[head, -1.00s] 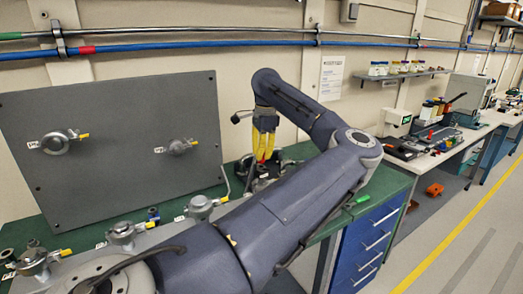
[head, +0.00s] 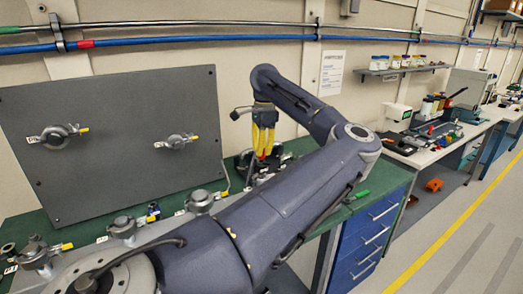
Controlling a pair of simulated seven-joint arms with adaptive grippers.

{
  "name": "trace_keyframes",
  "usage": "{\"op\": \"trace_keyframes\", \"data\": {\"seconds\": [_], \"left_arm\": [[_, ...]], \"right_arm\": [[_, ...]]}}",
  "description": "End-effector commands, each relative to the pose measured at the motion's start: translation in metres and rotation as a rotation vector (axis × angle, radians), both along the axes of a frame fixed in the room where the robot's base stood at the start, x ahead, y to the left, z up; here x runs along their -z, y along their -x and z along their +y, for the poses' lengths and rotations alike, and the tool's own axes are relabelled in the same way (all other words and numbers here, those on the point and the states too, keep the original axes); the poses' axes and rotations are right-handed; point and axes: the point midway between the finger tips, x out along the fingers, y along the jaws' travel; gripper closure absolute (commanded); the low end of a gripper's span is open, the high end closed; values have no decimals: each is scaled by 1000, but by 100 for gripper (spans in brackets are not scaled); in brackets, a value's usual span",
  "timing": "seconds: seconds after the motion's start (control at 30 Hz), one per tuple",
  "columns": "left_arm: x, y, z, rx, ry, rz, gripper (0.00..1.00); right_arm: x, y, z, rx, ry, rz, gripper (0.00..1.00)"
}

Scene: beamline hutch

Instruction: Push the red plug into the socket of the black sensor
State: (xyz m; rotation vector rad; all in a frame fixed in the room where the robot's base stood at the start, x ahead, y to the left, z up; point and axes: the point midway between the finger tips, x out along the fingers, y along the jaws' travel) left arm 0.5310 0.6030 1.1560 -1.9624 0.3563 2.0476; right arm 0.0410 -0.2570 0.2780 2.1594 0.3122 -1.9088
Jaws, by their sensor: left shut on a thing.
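My left gripper (head: 262,155) has yellow fingers and points down over the back of the green-topped bench (head: 97,212). It is shut on a small red thing, seemingly the red plug (head: 262,153), of which only a little shows between the fingertips. Dark parts on the bench (head: 244,160), which may belong to the black sensor, stand around and behind the fingertips. The socket cannot be made out, and I cannot tell whether the plug touches it. My left forearm hides part of the bench in front. My right gripper is not in view.
A grey upright panel (head: 120,110) with two valves stands left of the gripper. Several metal fittings (head: 123,228) line the bench's front left. A blue drawer cabinet (head: 362,240) is at the right, with a white bench (head: 430,150) beyond. Pipes run along the wall.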

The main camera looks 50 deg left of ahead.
Motion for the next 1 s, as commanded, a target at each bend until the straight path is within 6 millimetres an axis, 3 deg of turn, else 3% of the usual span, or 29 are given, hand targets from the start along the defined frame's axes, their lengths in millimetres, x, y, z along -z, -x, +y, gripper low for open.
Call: {"op": "trace_keyframes", "data": {"seconds": [1.0], "left_arm": [[8,0,0,1,0,1,100]], "right_arm": [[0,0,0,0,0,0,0]]}}
